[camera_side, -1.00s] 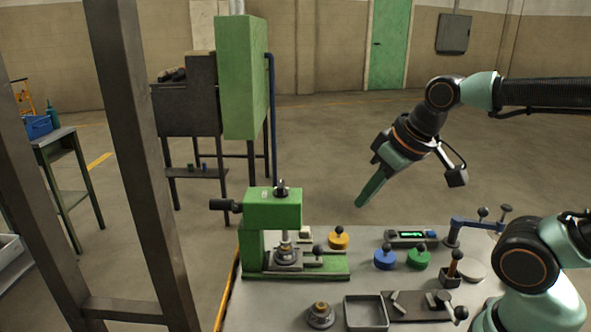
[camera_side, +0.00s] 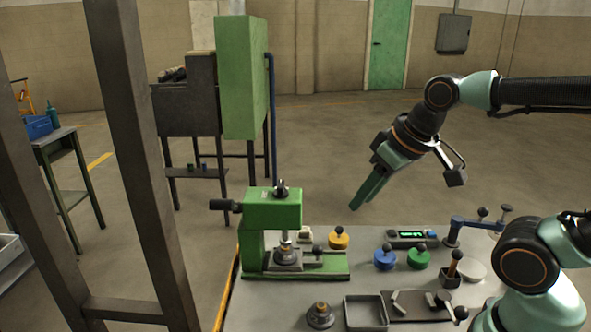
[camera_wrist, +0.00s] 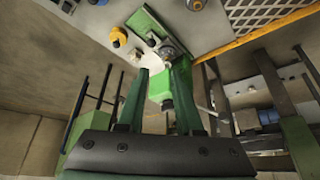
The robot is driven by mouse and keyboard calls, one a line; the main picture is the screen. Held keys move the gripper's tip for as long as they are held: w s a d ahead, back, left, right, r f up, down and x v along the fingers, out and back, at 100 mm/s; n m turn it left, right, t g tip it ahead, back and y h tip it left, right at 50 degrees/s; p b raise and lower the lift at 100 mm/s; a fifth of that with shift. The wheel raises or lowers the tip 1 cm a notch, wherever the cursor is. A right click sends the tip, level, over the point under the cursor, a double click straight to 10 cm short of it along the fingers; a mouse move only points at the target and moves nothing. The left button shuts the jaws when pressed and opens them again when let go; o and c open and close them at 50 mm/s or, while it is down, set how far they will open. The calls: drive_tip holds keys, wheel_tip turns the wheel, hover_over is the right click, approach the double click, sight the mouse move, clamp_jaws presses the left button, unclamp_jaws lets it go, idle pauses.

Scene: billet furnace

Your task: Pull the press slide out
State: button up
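The green press (camera_side: 272,212) stands at the left of the bench, with a dark handle out to its left. Its slide (camera_side: 288,259) is a dark plate low in the press, with a round workpiece on it. A black ball knob (camera_side: 317,250) stands at the slide's right end. My gripper (camera_side: 360,204) is in the air above and right of the press, well apart from it, pointing down-left. Its two green fingers are apart with nothing held. In the wrist view the press (camera_wrist: 160,88) shows beyond and between the fingers of my gripper (camera_wrist: 162,68).
Yellow (camera_side: 339,240), blue (camera_side: 384,259) and green (camera_side: 419,258) knobbed discs stand on the bench right of the press. An open grey tray (camera_side: 366,300) and a round dark fixture (camera_side: 320,316) are in front. The furnace (camera_side: 242,80) stands behind. The air around my gripper is clear.

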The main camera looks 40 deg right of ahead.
drive_tip(key=shift+o, duration=1.4)
drive_tip(key=shift+w+d+f+m, duration=0.1)
drive_tip(key=shift+w+m, duration=0.2)
drive_tip(key=shift+m, duration=0.1)
drive_tip(key=m+g, duration=0.4)
drive_tip(key=m, duration=1.1)
approach(319, 246)
drive_tip(key=shift+t, duration=0.3)
drive_tip(key=f, duration=0.6)
drive_tip(key=w+f, duration=0.1)
drive_tip(key=f, duration=0.2)
drive_tip(key=shift+w+f, duration=0.1)
drive_tip(key=shift+f, duration=0.05)
clamp_jaws()
